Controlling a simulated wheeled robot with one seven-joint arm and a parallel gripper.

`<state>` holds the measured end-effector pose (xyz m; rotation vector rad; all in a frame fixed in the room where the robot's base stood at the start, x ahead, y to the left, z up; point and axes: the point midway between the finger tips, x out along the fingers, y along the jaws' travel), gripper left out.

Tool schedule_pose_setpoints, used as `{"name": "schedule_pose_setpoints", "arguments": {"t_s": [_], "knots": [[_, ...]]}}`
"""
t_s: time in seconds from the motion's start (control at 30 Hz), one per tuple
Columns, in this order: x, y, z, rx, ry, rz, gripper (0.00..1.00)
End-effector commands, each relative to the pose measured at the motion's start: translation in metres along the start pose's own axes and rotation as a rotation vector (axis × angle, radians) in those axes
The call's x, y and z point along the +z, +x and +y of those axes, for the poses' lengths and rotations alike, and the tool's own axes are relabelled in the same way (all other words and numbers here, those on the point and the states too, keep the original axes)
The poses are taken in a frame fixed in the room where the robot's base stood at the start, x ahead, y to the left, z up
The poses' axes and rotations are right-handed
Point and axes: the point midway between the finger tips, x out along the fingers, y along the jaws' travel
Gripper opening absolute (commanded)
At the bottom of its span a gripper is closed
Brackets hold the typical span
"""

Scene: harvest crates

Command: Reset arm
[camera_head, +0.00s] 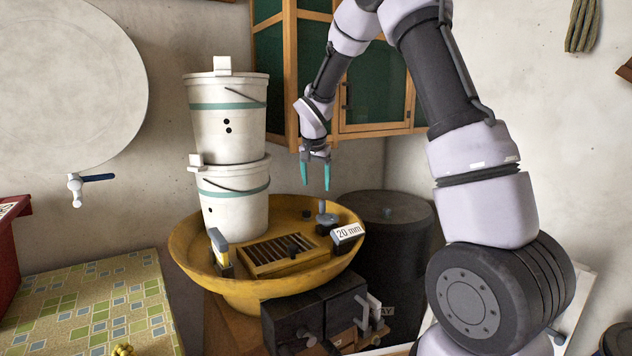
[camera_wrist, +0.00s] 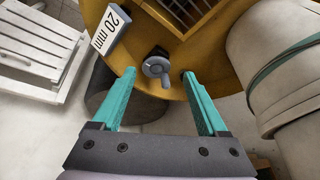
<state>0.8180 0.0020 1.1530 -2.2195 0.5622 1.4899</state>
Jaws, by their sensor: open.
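My gripper (camera_head: 316,176) has two teal fingers and hangs pointing down above the right part of a round yellow tray (camera_head: 190,262). Its fingers are apart and nothing is between them. In the wrist view my gripper (camera_wrist: 160,95) is also open and empty. A small grey knob-like piece (camera_head: 326,214) stands on the tray below the fingers, apart from them. It also shows in the wrist view (camera_wrist: 155,67), beyond the fingertips. My arm reaches in from the right and bends down to the gripper.
Two stacked white buckets (camera_head: 228,118) stand on the tray's left side. A slatted box (camera_head: 283,258) and a "20 mm" block (camera_head: 347,234) are on the tray. A dark barrel (camera_head: 400,250) stands right, a cabinet (camera_head: 375,90) behind. A tiled table (camera_head: 90,305) is at left.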

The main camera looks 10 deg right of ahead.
Motion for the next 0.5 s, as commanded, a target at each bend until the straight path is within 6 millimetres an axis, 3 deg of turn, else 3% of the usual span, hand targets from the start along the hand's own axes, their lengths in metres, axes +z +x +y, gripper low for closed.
{"name": "schedule_pose_setpoints", "arguments": {"t_s": [0.13,0.23,0.5], "knots": [[-0.001,-0.005,0.002,-0.004,0.001,0.001,0.76],[-0.002,-0.025,0.012,-0.019,0.004,0.001,0.76],[0.018,-0.136,0.079,-0.113,-0.012,0.002,0.76]]}}
